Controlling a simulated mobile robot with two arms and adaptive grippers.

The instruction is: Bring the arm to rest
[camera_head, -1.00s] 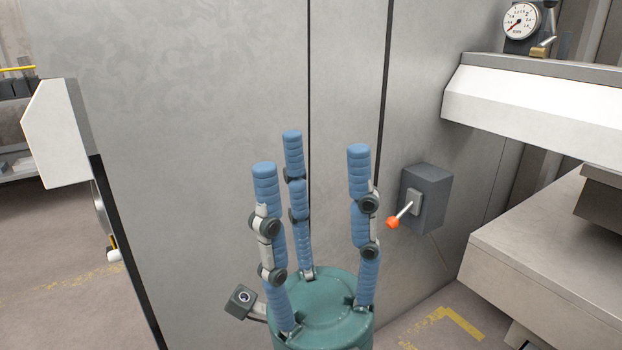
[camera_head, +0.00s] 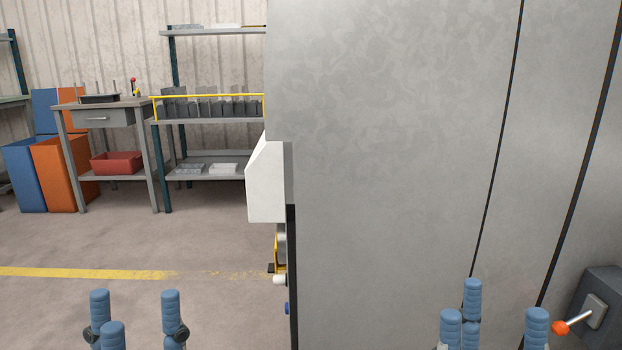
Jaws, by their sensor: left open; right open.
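My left gripper (camera_head: 134,325) shows at the bottom left, its blue finger tips spread apart and empty. My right gripper (camera_head: 495,322) shows at the bottom right, in front of the grey machine cabinet (camera_head: 400,150), with its blue fingers apart and nothing between them. The palms and arms of both are below the picture edge. A lever with an orange knob (camera_head: 560,328) on a dark grey box (camera_head: 603,300) stands just right of the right gripper's rightmost finger; I cannot tell whether they touch.
A shelf rack (camera_head: 215,123), a workbench (camera_head: 103,115) with a red bin (camera_head: 117,163), and blue and orange containers (camera_head: 62,170) stand at the back left. A white housing (camera_head: 265,180) juts from the cabinet's left edge. Open floor (camera_head: 130,240) lies at the left.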

